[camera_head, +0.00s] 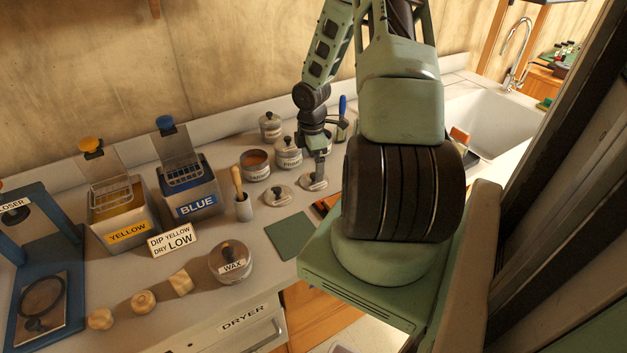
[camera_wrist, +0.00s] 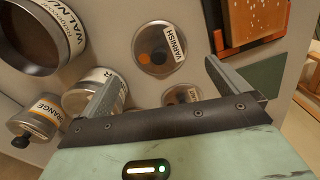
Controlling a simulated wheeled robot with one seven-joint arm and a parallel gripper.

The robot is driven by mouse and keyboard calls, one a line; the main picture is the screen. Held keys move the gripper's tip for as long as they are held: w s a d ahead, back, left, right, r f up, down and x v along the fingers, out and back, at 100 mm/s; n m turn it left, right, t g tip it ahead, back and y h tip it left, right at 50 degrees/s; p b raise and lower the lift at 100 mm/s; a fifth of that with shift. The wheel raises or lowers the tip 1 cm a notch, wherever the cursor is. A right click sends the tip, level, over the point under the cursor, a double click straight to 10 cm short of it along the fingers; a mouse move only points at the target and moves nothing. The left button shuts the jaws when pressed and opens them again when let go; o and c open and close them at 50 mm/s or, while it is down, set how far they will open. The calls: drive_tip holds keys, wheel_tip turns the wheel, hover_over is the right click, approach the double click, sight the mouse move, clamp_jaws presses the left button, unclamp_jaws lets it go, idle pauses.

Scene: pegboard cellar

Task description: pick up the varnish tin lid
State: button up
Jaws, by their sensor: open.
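The varnish tin lid (camera_head: 313,182) lies flat on the counter. It is a round metal lid with a dark knob and a white label. In the wrist view the varnish tin lid (camera_wrist: 172,66) shows whole, with VARNISH readable and an orange spot beside the knob. My gripper (camera_head: 320,172) points down directly over this lid in the head view. In the wrist view my gripper (camera_wrist: 166,70) is open, with the lid mostly beyond the fingertips and nothing held. I cannot tell the exact height left between fingers and lid.
A similar lid (camera_head: 278,196) lies close by on the left. An open tin (camera_head: 255,168), the primer tin (camera_head: 289,155) and another tin (camera_head: 270,126) stand around. A walnut tin (camera_wrist: 68,58) and an orange-edged tray (camera_wrist: 227,40) flank the lid. The green mat (camera_head: 292,237) is bare.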

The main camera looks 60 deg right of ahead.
sight(313, 174)
drive_tip(key=shift+s+d+f+p, duration=0.1)
drive_tip(key=shift+f+p, duration=0.15)
drive_tip(key=shift+f, duration=1.05)
drive_tip(key=shift+d+f+p, duration=0.1)
drive_tip(key=shift+f+p, duration=0.15)
drive_tip(key=shift+f, duration=1.05)
drive_tip(key=c, duration=0.9)
drive_tip(key=shift+c, duration=0.2)
wheel_tip(313, 174, up, 10)
drive_tip(key=w+a+r+p, duration=0.2)
drive_tip(key=w+a+p, duration=0.1)
drive_tip(key=w, duration=0.6)
drive_tip(key=w+a+r+p, duration=0.1)
drive_tip(key=w+a+p, duration=0.2)
drive_tip(key=w, duration=0.5)
drive_tip(key=shift+w+f+b, duration=0.15)
drive_tip(key=shift+f+b, duration=2.1)
drive_tip(key=shift+f, duration=0.65)
